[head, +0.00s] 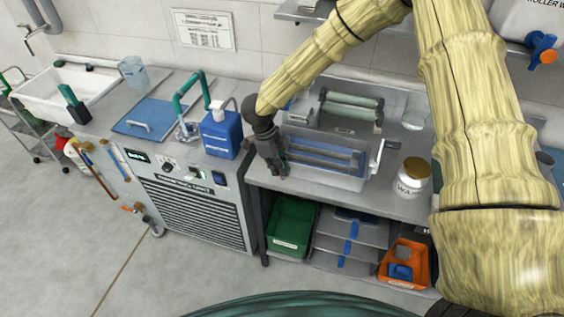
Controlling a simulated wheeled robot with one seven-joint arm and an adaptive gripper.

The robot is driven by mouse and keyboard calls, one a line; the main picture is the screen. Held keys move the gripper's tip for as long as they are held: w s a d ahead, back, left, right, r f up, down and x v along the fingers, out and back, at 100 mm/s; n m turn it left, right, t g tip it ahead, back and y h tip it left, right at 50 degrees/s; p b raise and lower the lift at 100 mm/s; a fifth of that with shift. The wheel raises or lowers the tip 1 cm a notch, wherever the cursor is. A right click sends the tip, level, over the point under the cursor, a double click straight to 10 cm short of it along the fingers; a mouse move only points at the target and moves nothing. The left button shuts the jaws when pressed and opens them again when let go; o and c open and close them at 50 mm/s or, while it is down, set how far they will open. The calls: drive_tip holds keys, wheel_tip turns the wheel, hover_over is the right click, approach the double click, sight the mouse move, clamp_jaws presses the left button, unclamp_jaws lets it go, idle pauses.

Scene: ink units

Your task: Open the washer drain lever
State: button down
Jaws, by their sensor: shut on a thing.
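The washer (318,178) is a grey metal tray with blue rollers, standing on the metal bench near its front edge. My gripper (283,172) comes down at the washer's front left corner, dark fingers pointing down. It is shut on a small part there, which I take to be the drain lever. The fingers hide most of that part, so its angle cannot be told. A small reddish bit shows near the fingertips.
A blue jug (221,135) stands close left of my gripper. A green-roller unit (348,110) is behind the washer, and a white jar (411,180) to its right. A green bin (291,227) and an orange crate (405,263) sit on the shelf below.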

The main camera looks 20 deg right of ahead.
drive_tip(key=g+h, duration=0.1)
drive_tip(key=w+a+h, duration=0.1)
drive_tip(key=shift+f+g+h+p, duration=0.3)
drive_tip(key=shift+g+h, duration=0.1)
drive_tip(key=shift+w+a+f+g+h+b, duration=0.1)
drive_tip(key=shift+a+f+g+h+b, duration=0.1)
drive_tip(key=shift+g+h, duration=0.3)
drive_tip(key=shift+w+a+f+g+h+b, duration=0.1)
drive_tip(key=shift+a+g+h+b, duration=0.15)
drive_tip(key=shift+h, duration=0.35)
drive_tip(key=c, duration=1.5)
unclamp_jaws()
drive_tip(key=v, duration=1.1)
drive_tip(key=shift+w+a+r, duration=0.15)
drive_tip(key=shift+w+a, duration=0.1)
drive_tip(key=shift+a, duration=0.1)
